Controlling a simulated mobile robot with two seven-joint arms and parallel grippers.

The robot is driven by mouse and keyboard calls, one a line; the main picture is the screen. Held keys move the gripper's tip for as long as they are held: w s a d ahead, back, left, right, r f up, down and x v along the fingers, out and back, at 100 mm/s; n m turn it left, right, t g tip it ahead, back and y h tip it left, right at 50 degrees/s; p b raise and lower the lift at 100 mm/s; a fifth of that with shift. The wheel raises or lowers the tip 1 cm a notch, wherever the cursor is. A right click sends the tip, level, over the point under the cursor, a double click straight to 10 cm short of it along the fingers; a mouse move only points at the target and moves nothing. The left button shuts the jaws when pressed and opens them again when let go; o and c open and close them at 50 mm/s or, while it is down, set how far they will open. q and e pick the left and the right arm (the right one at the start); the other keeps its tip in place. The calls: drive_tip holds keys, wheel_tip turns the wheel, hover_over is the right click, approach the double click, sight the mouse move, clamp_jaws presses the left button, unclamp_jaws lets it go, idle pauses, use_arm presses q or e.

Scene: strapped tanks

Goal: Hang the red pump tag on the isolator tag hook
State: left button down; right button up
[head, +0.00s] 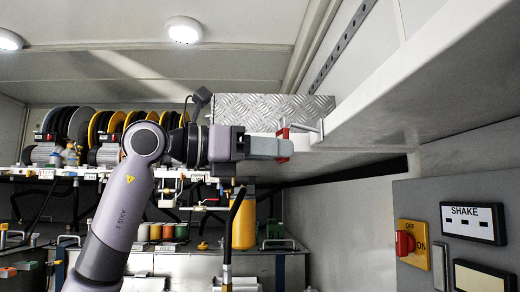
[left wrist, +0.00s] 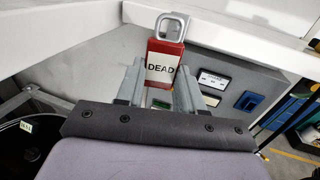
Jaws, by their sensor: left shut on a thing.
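The red tag (left wrist: 164,60) reads DEAD on a white label and has a grey loop at its top. My left gripper (left wrist: 160,85) is shut on its lower part. In the head view the gripper (head: 280,146) is raised beside a white overhead ledge, with the red tag (head: 284,147) showing edge-on at its tips and a thin grey piece beside it, probably the loop. The isolator, a red knob (head: 405,243) on a yellow OFF/ON plate (head: 414,255), is on the grey panel at right, apart from the tag. I cannot make out the tag hook clearly. My right gripper is not in view.
The white ledge (head: 420,75) slopes across the upper right, close to my gripper. The grey panel (head: 470,225) carries a SHAKE label (head: 473,222). Hose reels (head: 65,125), a yellow cylinder (head: 243,220) and a cluttered bench fill the back. Space between gripper and panel looks clear.

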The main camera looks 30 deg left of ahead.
use_arm(q)
drive_tip(key=shift+w+d+f, duration=0.25)
drive_tip(key=shift+w+d, duration=0.5)
drive_tip(key=shift+d, duration=0.25)
drive_tip(key=shift+w+d+f, duration=0.2)
drive_tip(key=shift+w+d, duration=0.5)
drive_tip(key=shift+d, duration=0.25)
drive_tip(key=c, duration=0.6)
unclamp_jaws()
